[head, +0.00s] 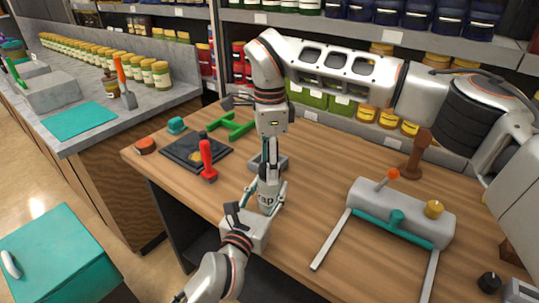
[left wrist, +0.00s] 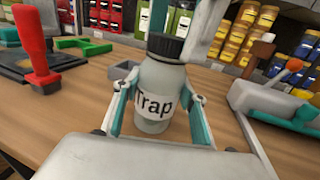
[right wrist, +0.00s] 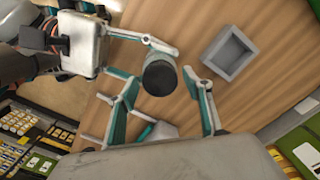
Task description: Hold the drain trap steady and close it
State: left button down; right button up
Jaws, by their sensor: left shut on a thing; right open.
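The drain trap is a pale bottle marked "Trap" (left wrist: 155,106), upright with a black cap (left wrist: 165,46) on its neck. In the head view, the trap (head: 267,198) is near the table's front edge. My left gripper (left wrist: 155,92) is shut around its body, one finger on each side. My right gripper (head: 268,168) points down from above, open. In the right wrist view, its fingers lie on either side of the cap (right wrist: 160,75), with gaps showing. Whether the cap is fully seated cannot be told.
A grey square holder (right wrist: 228,53) is just behind the trap. A grey pump (head: 405,208) with teal parts stands right. Bare wood (head: 310,210) separates pump and trap.

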jog(key=c, duration=1.2)
jog(key=shift+o, duration=0.2)
jog(key=m, duration=0.4)
jog(key=shift+f, duration=0.1)
jog(key=m, duration=0.3)
jog(key=shift+m, duration=0.3)
jog(key=m, duration=0.6)
jog(key=shift+m, duration=0.4)
jog(key=m, duration=0.7)
jog(key=o, duration=1.3)
